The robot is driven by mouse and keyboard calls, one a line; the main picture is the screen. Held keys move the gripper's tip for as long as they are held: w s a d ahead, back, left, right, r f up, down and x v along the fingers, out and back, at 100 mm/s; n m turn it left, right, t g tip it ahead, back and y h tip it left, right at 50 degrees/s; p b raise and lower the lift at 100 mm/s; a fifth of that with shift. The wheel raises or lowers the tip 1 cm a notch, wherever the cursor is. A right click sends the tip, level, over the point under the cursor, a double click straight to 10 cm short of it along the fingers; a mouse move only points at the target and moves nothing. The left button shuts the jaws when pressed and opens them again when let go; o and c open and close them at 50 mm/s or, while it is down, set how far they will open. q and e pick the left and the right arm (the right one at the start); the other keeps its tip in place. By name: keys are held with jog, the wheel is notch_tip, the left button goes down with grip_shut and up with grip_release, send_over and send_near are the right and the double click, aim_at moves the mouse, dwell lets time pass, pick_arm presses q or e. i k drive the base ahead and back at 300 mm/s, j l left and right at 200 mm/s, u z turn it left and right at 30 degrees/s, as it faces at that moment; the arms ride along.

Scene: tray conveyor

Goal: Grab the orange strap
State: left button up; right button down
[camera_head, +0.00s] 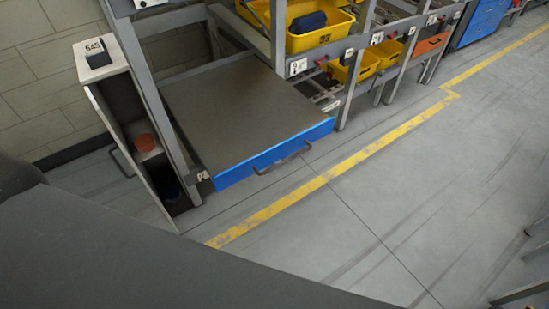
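A small orange-red item (146,142) sits on a shelf inside the narrow open cabinet (92,75) at the left. It looks like a rolled strap, but it is too small to be sure. No other orange strap shows. Neither of my grippers is in view. A large dark grey shape, which looks like part of my own body, fills the lower left.
A grey-topped table with a blue front edge (262,160) and handle stands right of the cabinet. Yellow bins (318,38) sit in racks behind it. A dark item (172,187) lies low in the cabinet.

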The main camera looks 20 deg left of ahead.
aim_at(144, 143)
jog(key=u, duration=1.7)
